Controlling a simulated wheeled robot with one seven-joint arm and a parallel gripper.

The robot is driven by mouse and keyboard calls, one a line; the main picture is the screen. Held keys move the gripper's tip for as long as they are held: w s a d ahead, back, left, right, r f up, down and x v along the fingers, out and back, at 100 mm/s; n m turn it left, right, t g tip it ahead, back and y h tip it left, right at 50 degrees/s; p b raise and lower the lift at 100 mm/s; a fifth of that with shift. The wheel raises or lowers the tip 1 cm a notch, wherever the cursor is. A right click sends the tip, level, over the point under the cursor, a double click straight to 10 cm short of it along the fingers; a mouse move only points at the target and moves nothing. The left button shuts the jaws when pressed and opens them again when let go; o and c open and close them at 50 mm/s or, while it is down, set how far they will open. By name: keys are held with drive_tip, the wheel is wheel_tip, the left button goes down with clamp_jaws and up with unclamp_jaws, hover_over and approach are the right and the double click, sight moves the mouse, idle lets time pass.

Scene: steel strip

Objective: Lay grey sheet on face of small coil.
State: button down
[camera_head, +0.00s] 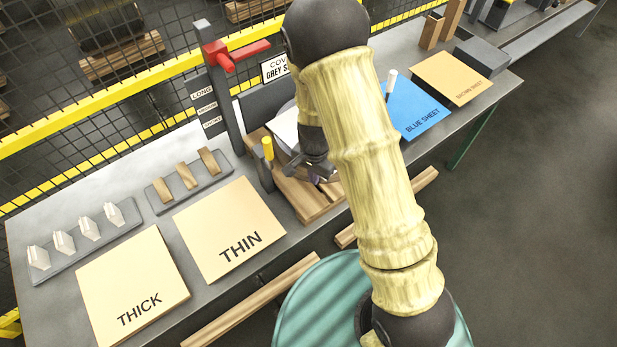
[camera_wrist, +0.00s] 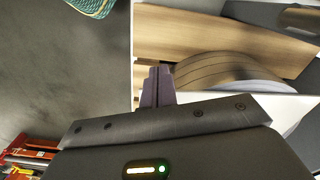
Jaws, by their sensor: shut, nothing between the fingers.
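The small coil (camera_wrist: 230,72) lies on wooden boards in the wrist view, its banded curved side showing. In the head view only part of it (camera_head: 284,155) shows beside my arm. A pale sheet, likely the grey sheet (camera_head: 286,126), appears to lie over the coil's top. It also shows in the wrist view (camera_wrist: 287,108), partly hidden by my gripper body. My gripper (camera_head: 319,174) is low at the coil's near side, with its fingers (camera_wrist: 157,80) together and empty. Whether the fingers touch the coil or sheet I cannot tell.
A dark post with a red arm (camera_head: 232,55) and a yellow-topped peg (camera_head: 267,150) stand beside the coil. THIN (camera_head: 225,225) and THICK (camera_head: 130,290) boards lie left. A blue sheet (camera_head: 415,110) lies right.

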drive_tip(key=shift+w, duration=0.1)
drive_tip(key=shift+w+d, duration=0.65)
drive_tip(key=shift+w, duration=0.3)
drive_tip(key=shift+s+a, duration=0.1)
drive_tip(key=shift+s, duration=0.05)
drive_tip(key=s+a+r, duration=0.2)
drive_tip(key=s+r, duration=0.1)
drive_tip(key=r, duration=0.7)
drive_tip(key=shift+a, duration=0.2)
drive_tip(key=shift+s, duration=0.1)
